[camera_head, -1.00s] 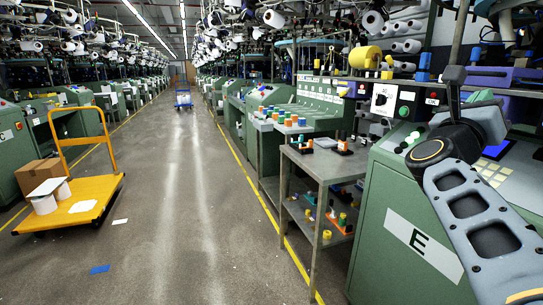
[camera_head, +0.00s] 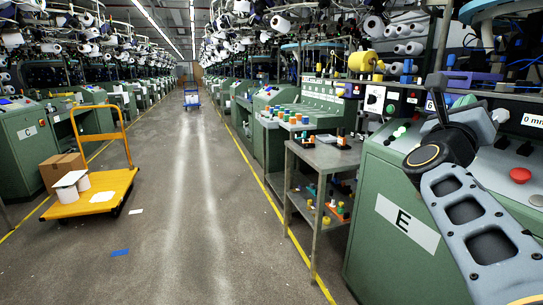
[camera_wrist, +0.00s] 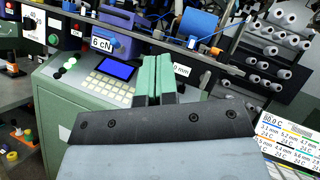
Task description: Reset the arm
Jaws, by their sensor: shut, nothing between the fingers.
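My gripper (camera_wrist: 159,78) shows in the wrist view as two pale green fingers side by side, closed together with nothing between them. It is in front of a green machine's control panel with a keypad (camera_wrist: 109,91) and a blue screen (camera_wrist: 117,69); the fingers look apart from the panel. In the head view my arm rises from the lower right corner, bent at a dark joint, in front of the green machine marked E (camera_head: 407,222). The gripper is mostly hidden behind the wrist there.
A grey metal table (camera_head: 325,157) with coloured cones and a lower shelf stands left of machine E. A yellow cart (camera_head: 98,194) with a cardboard box (camera_head: 62,172) stands at left. The aisle (camera_head: 190,230) between is open. A red button (camera_head: 520,175) is right of my arm.

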